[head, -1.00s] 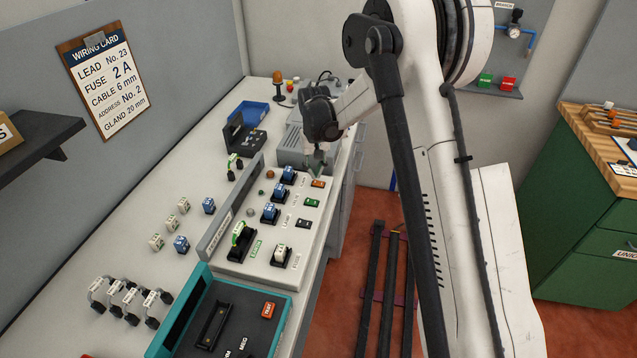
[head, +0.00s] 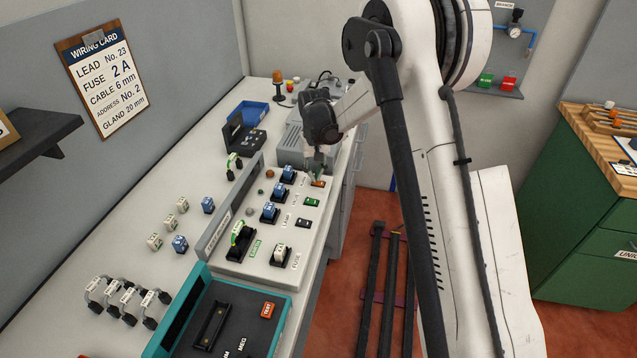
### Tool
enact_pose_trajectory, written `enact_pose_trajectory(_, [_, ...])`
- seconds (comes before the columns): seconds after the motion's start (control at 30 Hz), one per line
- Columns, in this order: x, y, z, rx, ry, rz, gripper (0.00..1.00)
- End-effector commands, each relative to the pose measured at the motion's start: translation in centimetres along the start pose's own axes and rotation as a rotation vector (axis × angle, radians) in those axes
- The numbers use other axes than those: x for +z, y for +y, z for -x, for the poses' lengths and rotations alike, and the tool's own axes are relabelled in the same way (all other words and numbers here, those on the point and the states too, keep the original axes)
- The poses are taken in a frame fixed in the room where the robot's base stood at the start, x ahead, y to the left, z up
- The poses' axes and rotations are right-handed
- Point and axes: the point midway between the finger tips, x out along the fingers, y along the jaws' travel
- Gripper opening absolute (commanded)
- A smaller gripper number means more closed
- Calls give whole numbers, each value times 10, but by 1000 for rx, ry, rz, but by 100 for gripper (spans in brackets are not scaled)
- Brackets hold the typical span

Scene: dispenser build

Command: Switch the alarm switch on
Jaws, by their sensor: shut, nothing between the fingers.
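A grey panel board (head: 233,263) sits on the bench, with three small rocker switches along its right side. An orange switch (head: 318,184) is at the far end, a green switch (head: 312,202) is in the middle and a black switch (head: 303,223) is nearest. Their labels are too small to read, so I cannot tell which is the alarm switch or its position. My gripper (head: 319,174) is shut and empty, pointing down at the orange switch's far edge. It partly covers that switch; I cannot tell whether they touch.
Blue modules (head: 270,213) and a green-topped part (head: 240,239) stand on the board left of the switches. A teal-edged tester (head: 283,320) is in front. A grey box (head: 290,150) and a blue tray (head: 251,113) lie behind. The bench's right edge is close to the switches.

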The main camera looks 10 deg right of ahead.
Motion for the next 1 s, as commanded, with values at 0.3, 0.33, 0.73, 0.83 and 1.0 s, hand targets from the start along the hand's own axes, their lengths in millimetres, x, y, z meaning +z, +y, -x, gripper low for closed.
enact_pose_trajectory(0.3, [0,0,-5,0,0,0,0])
enact_pose_trajectory(0.33, [0,0,-5,0,0,0,0])
enact_pose_trajectory(0.73, [0,0,-10,0,0,0,0])
enact_pose_trajectory(0.83, [0,0,-11,0,0,0,0])
enact_pose_trajectory(1.0, [0,0,-14,0,0,0,0])
